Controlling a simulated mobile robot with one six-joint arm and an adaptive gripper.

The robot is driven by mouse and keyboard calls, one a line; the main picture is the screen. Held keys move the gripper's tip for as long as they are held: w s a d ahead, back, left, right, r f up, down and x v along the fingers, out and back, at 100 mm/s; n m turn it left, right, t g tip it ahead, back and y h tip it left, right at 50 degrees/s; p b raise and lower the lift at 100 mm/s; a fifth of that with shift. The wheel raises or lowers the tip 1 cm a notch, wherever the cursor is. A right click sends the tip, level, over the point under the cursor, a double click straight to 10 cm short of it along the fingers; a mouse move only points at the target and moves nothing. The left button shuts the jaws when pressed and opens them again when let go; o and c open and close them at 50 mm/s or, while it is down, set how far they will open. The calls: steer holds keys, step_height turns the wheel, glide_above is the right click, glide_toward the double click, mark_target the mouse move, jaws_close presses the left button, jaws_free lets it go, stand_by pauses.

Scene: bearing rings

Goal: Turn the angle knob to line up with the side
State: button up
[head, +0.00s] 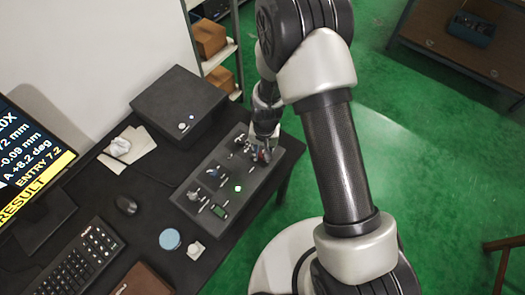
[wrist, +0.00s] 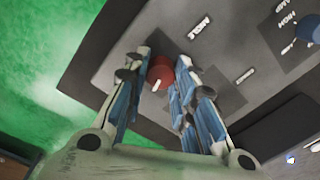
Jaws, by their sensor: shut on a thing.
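My gripper (wrist: 165,82) points down at the far right end of the grey control panel (head: 220,188). In the wrist view its two blue-padded fingers close on a red knob (wrist: 160,70) with a white pointer mark. The knob's label is hidden or too blurred to read, so I cannot tell its name. In the head view my gripper (head: 262,152) covers most of that knob. The monitor (head: 35,155) at the left shows a line "A +8.2 deg" and "ENTRY 7.2", with a yellow RESULT bar.
A blue knob (wrist: 309,28) stands to the right in the wrist view. A dark box (head: 180,105), keyboard (head: 78,262), mouse (head: 127,205) and blue round object (head: 170,239) are on the desk.

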steer(key=shift+c, duration=1.1)
steer(key=shift+f+n+b, duration=0.1)
steer(key=shift+n+b, duration=0.45)
steer(key=shift+n, duration=0.35)
steer(key=shift+n+b, duration=0.35)
steer(key=shift+n, duration=0.95)
steer(key=o, duration=1.1)
steer(key=shift+r, duration=0.2)
steer(key=r, duration=1.2)
steer(key=shift+d, duration=0.25)
steer(key=shift+w, duration=0.1)
